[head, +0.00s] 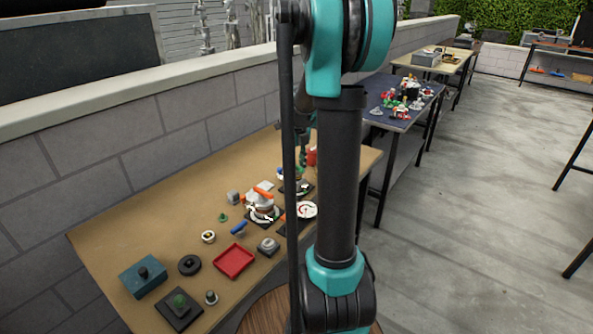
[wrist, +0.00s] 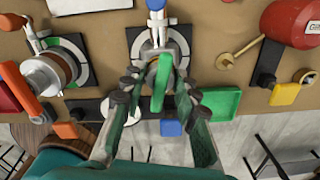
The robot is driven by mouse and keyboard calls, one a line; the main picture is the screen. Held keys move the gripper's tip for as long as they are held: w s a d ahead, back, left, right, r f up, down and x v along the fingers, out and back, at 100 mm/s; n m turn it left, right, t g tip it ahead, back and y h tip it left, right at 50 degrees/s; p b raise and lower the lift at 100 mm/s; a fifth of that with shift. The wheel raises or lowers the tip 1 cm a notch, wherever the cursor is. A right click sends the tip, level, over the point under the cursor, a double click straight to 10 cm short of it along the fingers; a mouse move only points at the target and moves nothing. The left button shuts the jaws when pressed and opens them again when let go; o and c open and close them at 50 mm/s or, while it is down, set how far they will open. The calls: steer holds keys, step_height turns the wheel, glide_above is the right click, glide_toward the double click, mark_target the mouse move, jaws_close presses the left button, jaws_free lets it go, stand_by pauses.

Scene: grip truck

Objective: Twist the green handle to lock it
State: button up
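The green handle (wrist: 160,82) is in the middle of the wrist view, running nearly straight up and down in the picture. It sits on a round grey metal base on a black square plate (wrist: 134,36) with a white and green dial. My gripper (wrist: 155,94) is open, with one dark-tipped finger on each side of the handle. Gaps show between the fingers and the handle, and I cannot tell if either touches it. In the head view my arm hides most of this spot.
A device with an orange lever (wrist: 25,92) stands to the left and a red cylinder (wrist: 291,22) to the right. A green tray (wrist: 220,102) and a blue block (wrist: 170,128) lie close by. In the head view a red tray (head: 234,262) and several small parts lie on the wooden table (head: 110,240).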

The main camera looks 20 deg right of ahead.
mark_target(297, 165)
steer(key=shift+r, duration=0.1)
steer(key=shift+r, duration=3.65)
